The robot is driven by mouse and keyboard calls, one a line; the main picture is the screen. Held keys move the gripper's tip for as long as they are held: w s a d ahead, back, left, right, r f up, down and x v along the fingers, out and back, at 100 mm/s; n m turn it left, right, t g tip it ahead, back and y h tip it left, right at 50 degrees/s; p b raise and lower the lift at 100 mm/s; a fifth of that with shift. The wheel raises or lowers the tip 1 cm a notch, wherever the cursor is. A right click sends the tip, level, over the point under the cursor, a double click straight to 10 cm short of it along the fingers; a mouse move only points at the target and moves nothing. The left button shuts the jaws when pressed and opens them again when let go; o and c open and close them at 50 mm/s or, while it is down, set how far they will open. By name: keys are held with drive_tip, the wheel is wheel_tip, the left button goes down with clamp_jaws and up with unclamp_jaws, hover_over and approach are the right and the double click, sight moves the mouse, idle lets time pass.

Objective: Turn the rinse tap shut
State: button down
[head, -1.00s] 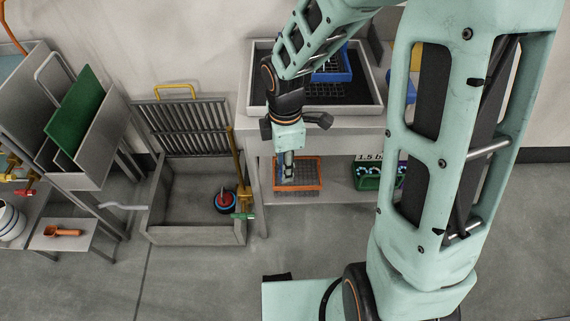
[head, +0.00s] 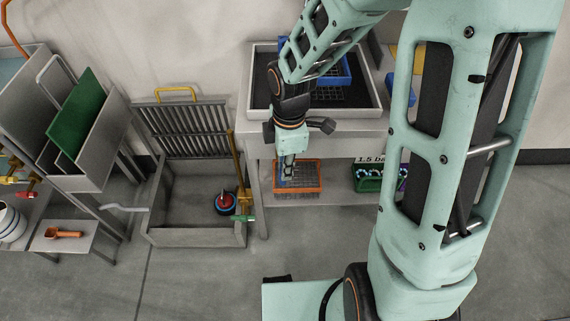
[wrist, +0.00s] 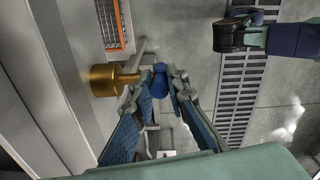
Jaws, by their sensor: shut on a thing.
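In the wrist view a tap with a thick brass body (wrist: 112,78) and a blue handle (wrist: 160,76) sticks out beside a pale grey surface. My gripper (wrist: 158,88) has its two fingers on either side of the blue handle, closed on it. In the head view my gripper (head: 288,172) points down at the front of the grey bench, and the tap cannot be made out there. Other taps show in the head view: one with a red handle (head: 27,195) at the far left and one with a green handle (head: 242,218) by the floor sink.
An orange crate (head: 310,180) and a green crate (head: 367,178) stand on the bench's (head: 252,135) lower shelf. A floor sink (head: 190,237) is to the left. In the wrist view a floor grating (wrist: 243,90) runs along the right. Open floor lies in front.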

drive_tip(key=shift+d+r+p, duration=0.15)
drive_tip(key=shift+r+p, duration=0.05)
drive_tip(key=shift+p, duration=0.1)
drive_tip(key=y+p, duration=0.1)
drive_tip(key=p, duration=0.1)
drive_tip(key=shift+d+y+p, duration=0.15)
drive_tip(key=shift+y+p, duration=0.15)
drive_tip(key=y+p, duration=0.2)
drive_tip(key=shift+d+f+p, duration=0.1)
drive_tip(key=shift+d+p, duration=0.1)
drive_tip(key=shift+p, duration=0.15)
drive_tip(key=f+y+b, duration=0.1)
drive_tip(key=y+b, duration=0.2)
drive_tip(key=y, duration=0.1)
drive_tip(key=d+f+y+b, duration=0.1)
drive_tip(key=y+b, duration=0.2)
drive_tip(key=y, duration=0.1)
drive_tip(key=f+y+b, duration=0.1)
drive_tip(key=y+b, duration=0.2)
drive_tip(key=y, duration=0.1)
drive_tip(key=shift+d+f+t+y+b, duration=0.1)
drive_tip(key=shift+d+t+y+b, duration=0.2)
drive_tip(key=shift+y, duration=0.4)
